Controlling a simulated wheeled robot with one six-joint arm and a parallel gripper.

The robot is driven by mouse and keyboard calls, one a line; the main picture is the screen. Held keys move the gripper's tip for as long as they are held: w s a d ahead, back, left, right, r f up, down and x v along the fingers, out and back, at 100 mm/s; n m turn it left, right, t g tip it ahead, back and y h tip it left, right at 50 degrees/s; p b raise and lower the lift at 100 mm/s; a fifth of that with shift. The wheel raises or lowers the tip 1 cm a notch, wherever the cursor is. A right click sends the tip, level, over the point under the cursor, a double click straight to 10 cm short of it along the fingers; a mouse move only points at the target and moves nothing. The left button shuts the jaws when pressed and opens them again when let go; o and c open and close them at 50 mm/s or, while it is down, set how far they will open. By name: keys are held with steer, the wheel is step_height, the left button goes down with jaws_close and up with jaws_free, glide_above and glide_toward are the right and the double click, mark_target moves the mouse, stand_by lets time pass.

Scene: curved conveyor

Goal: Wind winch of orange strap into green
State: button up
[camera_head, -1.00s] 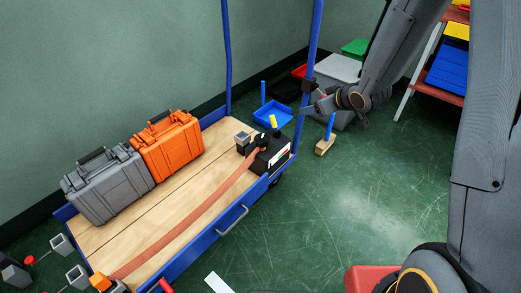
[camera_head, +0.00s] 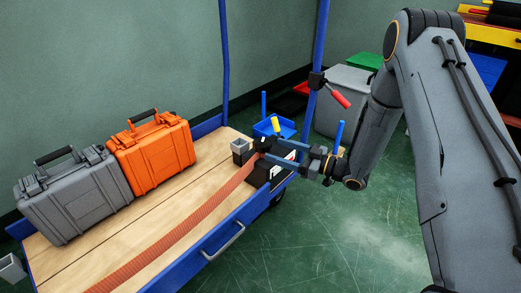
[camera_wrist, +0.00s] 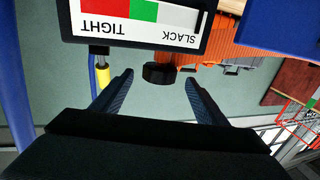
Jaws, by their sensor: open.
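The orange strap (camera_head: 190,223) runs flat along the cart's wooden deck to the black winch (camera_head: 262,176) at the deck's far right corner. A black knob (camera_wrist: 158,73) sits below the label, between my fingertips. A yellow grip (camera_wrist: 103,76) is just left of the fingers. My gripper (camera_head: 272,156) is open at the winch, its fingers either side of the knob; I cannot tell if they touch it.
An orange case (camera_head: 160,160) and a grey case (camera_head: 72,195) stand on the deck's left side. A blue post (camera_head: 319,60) with a red-handled clamp (camera_head: 340,101) rises close behind my gripper. Grey and green bins stand beyond. The green floor front right is clear.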

mark_target(261, 144)
steer(key=b+x, duration=0.2)
steer(key=x, duration=0.5)
steer(key=shift+w+a+b, duration=0.1)
steer(key=shift+a+b, duration=0.1)
steer(key=shift+b, duration=0.15)
steer(key=c, duration=1.1)
steer(key=shift+o, duration=0.2)
steer(key=shift+r, duration=0.1)
steer(key=shift+p, duration=0.4)
